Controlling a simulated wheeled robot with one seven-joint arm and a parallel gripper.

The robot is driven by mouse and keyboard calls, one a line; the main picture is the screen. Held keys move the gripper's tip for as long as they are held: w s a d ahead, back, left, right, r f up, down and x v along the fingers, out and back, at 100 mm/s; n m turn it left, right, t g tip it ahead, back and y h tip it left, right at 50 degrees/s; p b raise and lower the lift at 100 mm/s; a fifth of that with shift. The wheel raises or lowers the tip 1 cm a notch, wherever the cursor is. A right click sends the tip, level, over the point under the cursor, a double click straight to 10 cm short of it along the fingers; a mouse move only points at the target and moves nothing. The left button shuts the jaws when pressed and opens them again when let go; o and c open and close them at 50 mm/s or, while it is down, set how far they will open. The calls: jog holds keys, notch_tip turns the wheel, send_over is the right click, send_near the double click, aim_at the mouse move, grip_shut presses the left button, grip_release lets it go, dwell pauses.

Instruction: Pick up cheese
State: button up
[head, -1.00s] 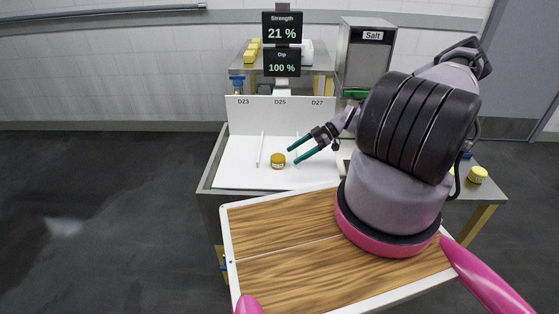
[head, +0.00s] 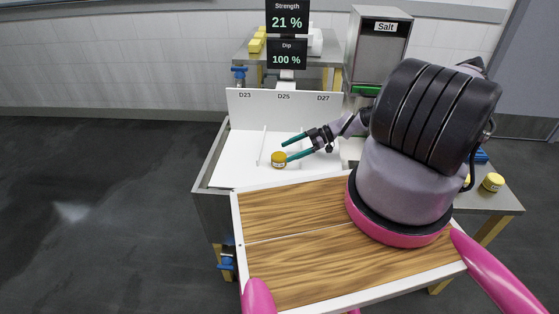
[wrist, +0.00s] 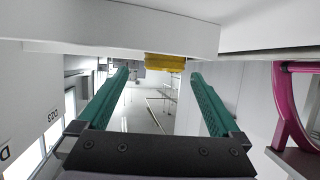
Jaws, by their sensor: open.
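A small round yellow cheese (head: 278,159) with a dark label lies on the white surface in front of the D25 panel in the head view. My gripper (head: 287,151) is open, its two green fingers pointing left. The lower fingertip is close to the cheese's right side; I cannot tell if they touch. In the wrist view the yellow cheese (wrist: 165,62) shows at the top, roughly between the ends of the open fingers (wrist: 160,75). Nothing is held.
A white back panel (head: 240,110) marked D23, D25 and D27 stands behind the cheese. Thin white dividers (head: 262,146) rise beside it. A salt dispenser (head: 378,50) stands behind right. Another yellow cheese (head: 493,181) sits on the right table. A wooden-topped tray (head: 300,262) is in front.

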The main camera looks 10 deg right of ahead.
aim_at(280, 155)
jog(key=shift+s+x, duration=0.15)
jog(key=shift+x, duration=1.1)
jog(key=shift+s+x, duration=0.15)
jog(key=shift+x, duration=1.1)
jog(key=shift+r, duration=0.15)
jog(key=c, duration=1.4)
